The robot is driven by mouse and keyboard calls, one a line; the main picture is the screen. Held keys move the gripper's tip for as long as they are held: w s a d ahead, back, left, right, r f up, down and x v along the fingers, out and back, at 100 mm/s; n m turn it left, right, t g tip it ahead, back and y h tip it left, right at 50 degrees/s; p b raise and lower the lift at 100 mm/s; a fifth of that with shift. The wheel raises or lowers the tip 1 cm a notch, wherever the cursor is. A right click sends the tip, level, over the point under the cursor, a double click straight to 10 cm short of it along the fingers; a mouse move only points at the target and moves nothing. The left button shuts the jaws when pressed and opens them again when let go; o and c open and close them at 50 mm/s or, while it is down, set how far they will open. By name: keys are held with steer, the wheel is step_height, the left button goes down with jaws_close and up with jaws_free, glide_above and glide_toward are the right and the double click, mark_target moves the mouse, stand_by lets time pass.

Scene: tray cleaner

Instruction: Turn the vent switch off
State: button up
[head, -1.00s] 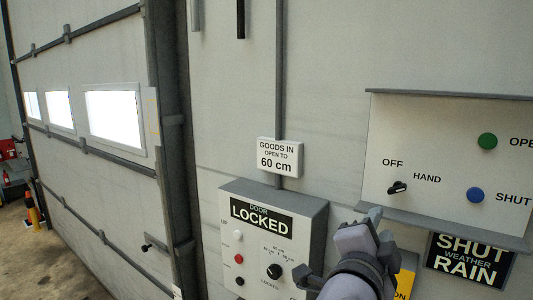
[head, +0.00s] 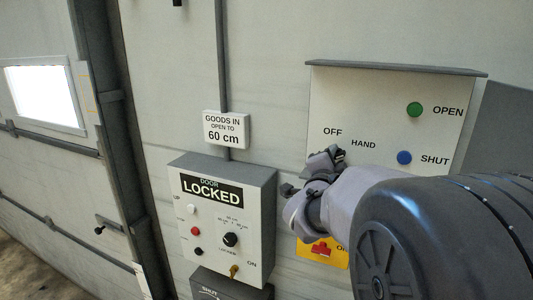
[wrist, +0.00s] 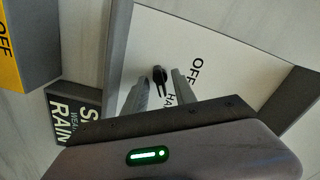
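The black OFF/HAND switch (wrist: 159,75) sits on a pale panel (head: 385,85) with a grey top ledge. In the wrist view its knob lies near the tips of my fingers, roughly in line with the gap between them. Its pointer is beside the OFF and HAND lettering; I cannot tell its exact setting. My gripper (wrist: 160,90) is open, one finger on each side, and contact with the knob is not clear. In the head view my gripper (head: 311,171) is at the panel's lower left and hides the switch.
The same panel has a green OPEN button (head: 414,109) and a blue SHUT button (head: 404,158). A door control box (head: 225,210) marked LOCKED is close on the left below.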

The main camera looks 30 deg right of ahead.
steer(key=shift+c, duration=0.4)
jaws_close()
steer(key=shift+f+n+b, duration=0.1)
steer(key=shift+n+b, duration=0.7)
steer(key=shift+n, duration=0.3)
steer(key=n, duration=0.2)
steer(key=shift+n+b, duration=0.35)
steer(key=shift+n, duration=0.05)
steer(key=n, duration=0.3)
steer(key=shift+n, duration=1.9)
